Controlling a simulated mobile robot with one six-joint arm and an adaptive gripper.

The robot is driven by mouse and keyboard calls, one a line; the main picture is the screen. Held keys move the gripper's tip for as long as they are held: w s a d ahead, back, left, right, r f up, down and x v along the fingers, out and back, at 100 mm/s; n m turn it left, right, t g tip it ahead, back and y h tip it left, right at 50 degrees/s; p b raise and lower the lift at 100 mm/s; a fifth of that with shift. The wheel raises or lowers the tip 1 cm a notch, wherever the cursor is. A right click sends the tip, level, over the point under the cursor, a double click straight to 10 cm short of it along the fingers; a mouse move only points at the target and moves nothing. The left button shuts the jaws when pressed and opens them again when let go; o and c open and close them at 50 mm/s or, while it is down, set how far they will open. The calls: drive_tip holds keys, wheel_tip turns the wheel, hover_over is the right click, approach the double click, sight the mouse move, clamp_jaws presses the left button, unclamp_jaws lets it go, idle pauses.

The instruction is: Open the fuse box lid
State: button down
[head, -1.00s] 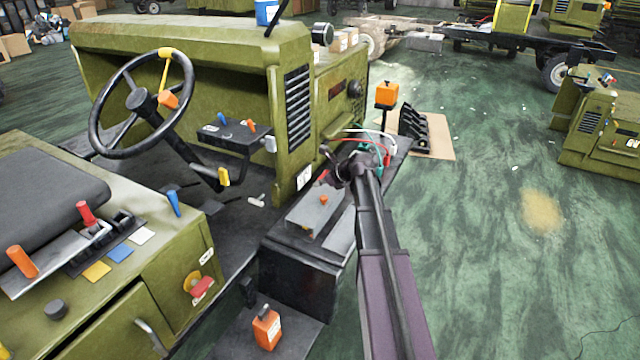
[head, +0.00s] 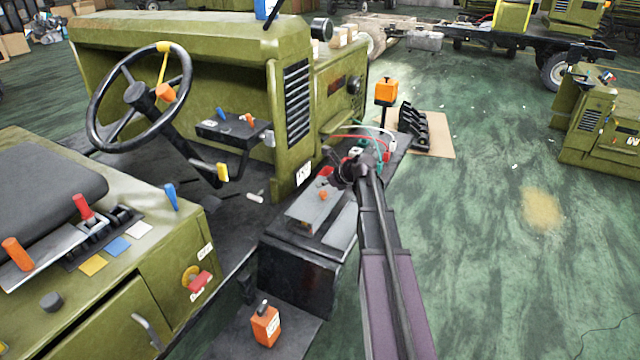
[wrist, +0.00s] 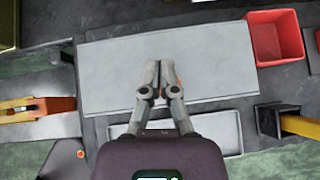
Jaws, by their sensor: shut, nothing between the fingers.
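A flat grey lid (head: 312,207) lies closed on top of a black box (head: 297,278) at the vehicle's side; I take it for the fuse box lid. A small orange knob (head: 323,195) stands on it. In the wrist view a wide light-grey plate (wrist: 205,65), likely the same lid, fills the middle. My gripper (wrist: 158,72) is shut and empty, with its fingers over this plate. A sliver of orange shows beside the right finger, mostly hidden. Contact cannot be told. In the head view my wrist covers the fingertips.
A smaller grey panel (head: 341,226) lies beside the lid. A red open bin (wrist: 276,38) is at the plate's upper right. Red, white and teal wires (head: 372,139) run behind my wrist. A steering wheel (head: 138,97) stands at left.

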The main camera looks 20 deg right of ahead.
drive_tip(key=shift+s+d+f+b, duration=0.2)
drive_tip(key=shift+s+f+b, duration=0.15)
drive_tip(key=shift+f, duration=0.15)
drive_tip(key=shift+s+d+f+b, duration=0.15)
drive_tip(key=shift+s+f+b, duration=0.05)
drive_tip(key=shift+f+b, duration=0.2)
drive_tip(key=s+d, duration=0.6)
drive_tip(key=s, duration=0.2)
drive_tip(key=shift+f, duration=0.15)
drive_tip(key=c, duration=1.4)
unclamp_jaws()
drive_tip(key=c, duration=0.7)
unclamp_jaws()
drive_tip(key=o, duration=0.4)
drive_tip(key=shift+a+r+n, duration=0.15)
drive_tip(key=shift+r+n, duration=0.05)
drive_tip(key=shift+n, duration=0.1)
drive_tip(key=shift+c, duration=0.2)
drive_tip(key=w+a+r+n+g+h+p, duration=0.1)
drive_tip(key=r+n+p, duration=0.4)
drive_tip(key=n, duration=0.8)
drive_tip(key=w+a+r+n+g+h+p, duration=0.2)
drive_tip(key=a+r+n+h+p, duration=0.3)
drive_tip(key=n+p, duration=0.7)
drive_tip(key=r+n, duration=0.1)
drive_tip(key=n, duration=0.1)
drive_tip(key=shift+w+a+r+n+g, duration=0.15)
drive_tip(key=shift+w+n+g, duration=0.15)
drive_tip(key=shift+w, duration=0.05)
